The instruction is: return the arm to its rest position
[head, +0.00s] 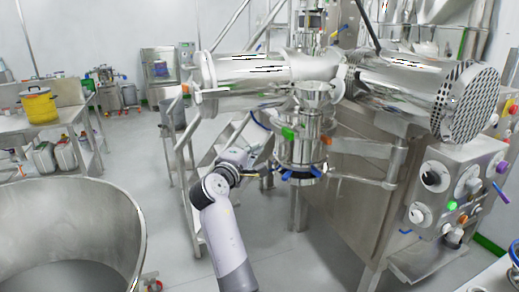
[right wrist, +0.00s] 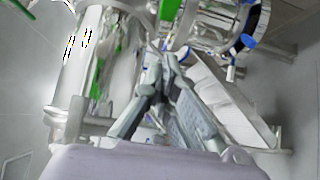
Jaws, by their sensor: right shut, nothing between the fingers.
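My right arm (head: 225,235) rises from the bottom middle of the head view, grey-white with a dark wrist joint. Its right gripper (head: 266,170) points toward the steel machine, beside the lower flange with blue clamps (head: 299,176); I cannot tell how far apart they are. In the right wrist view the gripper's fingers (right wrist: 160,62) come together at their tips with nothing held. Steel pipes and green parts of the machine lie beyond the fingertips. My left gripper is not in view.
A steel granulator (head: 390,170) with large cylinders and a control panel fills the right side. Steel steps (head: 187,175) stand behind my arm. A large round steel bowl (head: 135,225) is at lower left. A yellow pot (head: 39,106) stands on a bench. Open floor lies left of my arm.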

